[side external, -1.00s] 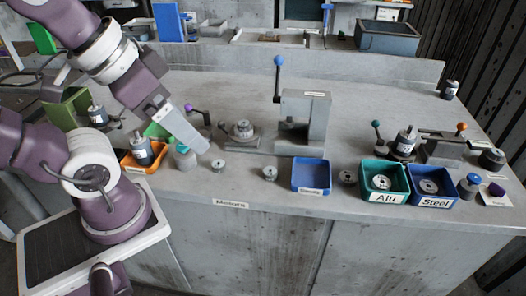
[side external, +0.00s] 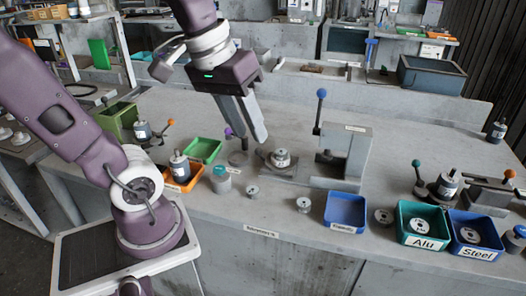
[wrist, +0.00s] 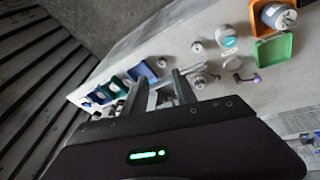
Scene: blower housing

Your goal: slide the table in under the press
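The press (side external: 345,152) is a grey block frame with a blue-knobbed lever, standing upright on the bench. The small sliding table (side external: 284,172) lies to its left on a flat grey base and carries a round metal part (side external: 281,158). The table sits outside the press, left of its opening. My gripper (side external: 254,138) points down just left of and above the table, apparently apart from it. In the wrist view, my gripper (wrist: 160,78) has its two fingers spread with nothing held. The round part (wrist: 203,77) shows just right of the right finger there. The fingers partly hide the press.
A purple-knobbed lever (side external: 229,132) stands close left of my gripper. Green (side external: 203,150) and orange (side external: 186,180) bins and a capped jar (side external: 221,182) are at the left. A blue bin (side external: 345,214) is in front of the press. The bench behind the table is clear.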

